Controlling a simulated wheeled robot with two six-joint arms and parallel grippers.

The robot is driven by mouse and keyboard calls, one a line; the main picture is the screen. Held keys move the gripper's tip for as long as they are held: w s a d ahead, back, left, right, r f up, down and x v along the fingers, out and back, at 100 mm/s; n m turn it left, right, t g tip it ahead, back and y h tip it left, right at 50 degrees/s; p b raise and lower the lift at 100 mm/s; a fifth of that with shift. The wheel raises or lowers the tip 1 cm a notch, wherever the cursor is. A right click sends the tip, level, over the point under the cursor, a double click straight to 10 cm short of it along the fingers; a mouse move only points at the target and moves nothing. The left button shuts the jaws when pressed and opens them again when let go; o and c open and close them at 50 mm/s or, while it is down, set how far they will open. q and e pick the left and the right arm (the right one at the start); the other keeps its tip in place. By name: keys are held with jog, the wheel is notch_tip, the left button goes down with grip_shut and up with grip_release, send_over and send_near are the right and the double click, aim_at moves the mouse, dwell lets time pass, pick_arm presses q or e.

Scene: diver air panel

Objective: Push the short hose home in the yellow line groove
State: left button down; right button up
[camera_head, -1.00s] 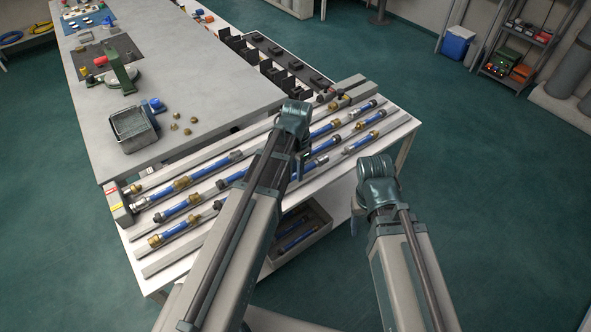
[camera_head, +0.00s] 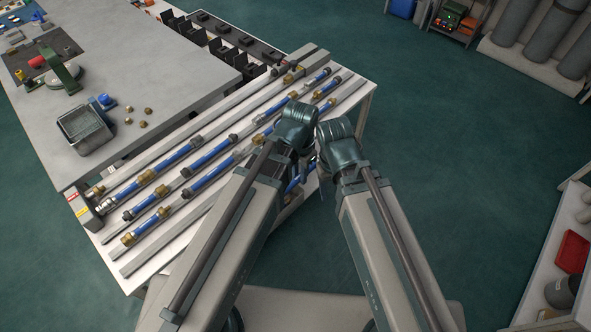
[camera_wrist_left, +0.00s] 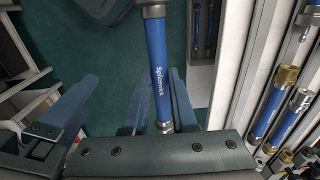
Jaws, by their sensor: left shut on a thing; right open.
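My left gripper (camera_wrist_left: 163,110) is shut on a short blue hose (camera_wrist_left: 157,70) with metal end fittings. In the left wrist view the hose hangs over the floor beside the rack, clear of the grooves. In the head view its fingers are hidden behind the wrist; some blue (camera_head: 298,180) shows below, between the arms. My right gripper (camera_head: 338,165) is open, close beside the left one; its fingertips are mostly hidden. The rack (camera_head: 130,262) has parallel grooves with blue hoses in them. A yellow label (camera_head: 83,211) is on its left end block; I cannot tell which groove it marks.
A grey bench (camera_head: 180,75) with a metal bin (camera_head: 84,128) and small brass parts stands behind the rack. Black holders (camera_head: 215,48) line its far edge. Open floor lies to the right, with a shelf (camera_head: 545,240) at the far right.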

aim_at(299, 176)
pick_arm(q)
jog(key=shift+r+p, duration=3)
jog(key=shift+r, duration=0.05)
pick_arm(e)
notch_tip(299, 176, up, 6)
pick_arm(q)
jog(key=shift+f, duration=0.1)
